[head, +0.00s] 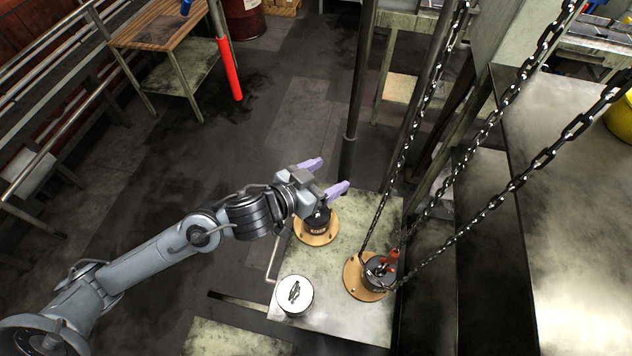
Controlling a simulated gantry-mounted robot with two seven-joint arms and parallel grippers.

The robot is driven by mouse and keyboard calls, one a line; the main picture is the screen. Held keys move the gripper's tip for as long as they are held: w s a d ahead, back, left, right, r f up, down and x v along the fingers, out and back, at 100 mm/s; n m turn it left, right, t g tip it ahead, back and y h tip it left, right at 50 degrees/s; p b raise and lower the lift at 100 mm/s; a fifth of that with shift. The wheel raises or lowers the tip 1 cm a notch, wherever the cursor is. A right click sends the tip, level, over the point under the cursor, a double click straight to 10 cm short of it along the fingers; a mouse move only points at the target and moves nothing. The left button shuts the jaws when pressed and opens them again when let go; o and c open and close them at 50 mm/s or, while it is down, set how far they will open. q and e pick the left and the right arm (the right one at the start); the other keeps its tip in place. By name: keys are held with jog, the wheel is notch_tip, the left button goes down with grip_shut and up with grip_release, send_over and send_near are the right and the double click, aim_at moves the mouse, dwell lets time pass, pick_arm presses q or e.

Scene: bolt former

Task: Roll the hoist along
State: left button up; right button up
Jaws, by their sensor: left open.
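The hoist shows only as its dark chains (489,120), which come down from the top and right edges; its upper body is out of view. The chains run down to a dark round part on a tan flange (357,283) with a small red-orange piece on top, at the right side of a low pale-green table. Whether they are fastened to it is hard to tell. My left gripper (336,172) is open with its purple fingers apart and nothing between them. It is above the table's far left part, left of the chains and apart from them. My right gripper is not in view.
On the low table (340,312) stand a second dark part on a tan flange (316,236) and a white-topped can (294,295). A grey pole with a red end (229,70) is at upper left by a wooden-topped bench (160,30). A metal worktop (570,150) fills the right.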

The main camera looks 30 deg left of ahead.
aim_at(341, 169)
pick_arm(q)
jog(key=b+x, duration=0.2)
jog(key=x, duration=0.3)
jog(key=shift+f, duration=0.1)
jog(key=shift+w+d+f, duration=0.2)
jog(key=shift+w+d, duration=0.05)
jog(key=shift+w, duration=0.35)
jog(key=shift+c, duration=0.4)
grip_shut()
